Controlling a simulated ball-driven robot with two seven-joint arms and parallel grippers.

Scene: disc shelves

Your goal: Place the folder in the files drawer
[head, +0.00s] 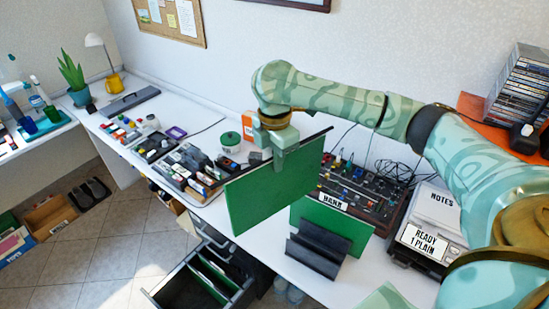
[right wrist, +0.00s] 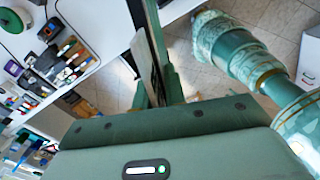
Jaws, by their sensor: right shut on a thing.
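A green folder (head: 272,188) with a dark spine edge hangs upright and tilted in my right gripper (head: 280,150), above the front edge of the desk. The gripper is shut on its upper edge. In the right wrist view the folder (right wrist: 146,30) shows nearly edge-on between the fingers (right wrist: 155,85). The files drawer (head: 212,278) is pulled open below the desk, down and left of the folder. Green dividers show inside it. My left gripper does not show in the head view.
A black stand (head: 318,252) holds another green folder (head: 345,225) on the desk. A mixer-like box (head: 362,192) and a notes tray (head: 428,235) stand right of it. Boxes of small items (head: 185,165) and a green round tin (head: 230,140) lie to the left. Tiled floor is free beside the drawer.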

